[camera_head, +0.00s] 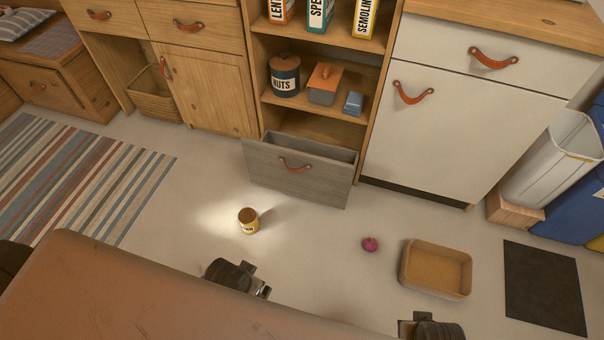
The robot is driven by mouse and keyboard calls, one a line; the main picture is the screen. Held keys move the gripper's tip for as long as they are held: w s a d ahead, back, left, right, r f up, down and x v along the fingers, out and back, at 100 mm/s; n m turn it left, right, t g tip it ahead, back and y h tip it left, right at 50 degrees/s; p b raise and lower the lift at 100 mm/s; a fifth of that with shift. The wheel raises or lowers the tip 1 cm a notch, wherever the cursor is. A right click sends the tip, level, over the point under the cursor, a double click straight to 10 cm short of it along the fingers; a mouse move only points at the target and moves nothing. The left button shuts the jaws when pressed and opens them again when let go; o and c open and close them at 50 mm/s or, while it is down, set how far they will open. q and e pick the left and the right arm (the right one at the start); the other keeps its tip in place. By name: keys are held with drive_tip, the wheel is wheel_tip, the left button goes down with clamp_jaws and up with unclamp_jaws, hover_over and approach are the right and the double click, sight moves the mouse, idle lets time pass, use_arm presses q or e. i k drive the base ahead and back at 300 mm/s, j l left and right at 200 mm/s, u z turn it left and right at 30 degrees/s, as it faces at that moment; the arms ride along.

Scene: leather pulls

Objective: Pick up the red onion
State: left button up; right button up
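The red onion (370,244) is a small round purple-red thing lying on the pale floor, right of the middle of the head view. It stands clear of everything around it. My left gripper (258,279) is low in the view, left of and nearer than the onion. Its two fingertips look apart with nothing between them. My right gripper (404,326) is at the bottom edge, nearer than the onion and slightly to its right. It is partly cut off, and its finger gap cannot be made out. Neither gripper touches the onion.
A shallow tan box (437,289) stands close to the onion's right, with a dark mat (545,287) beyond it. A yellow jar with a brown lid (249,221) stands to the left. An open grey drawer (299,181) juts out behind. Floor around the onion is free.

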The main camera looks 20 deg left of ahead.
sight(371, 244)
drive_tip(key=i+j, duration=0.2)
drive_tip(key=i+j+z, duration=0.1)
drive_tip(key=z, duration=0.25)
drive_tip(key=i+j+z, duration=0.1)
drive_tip(key=z, duration=0.3)
drive_tip(key=i+j+z, duration=0.1)
drive_tip(key=z, duration=0.25)
drive_tip(key=j, duration=0.1)
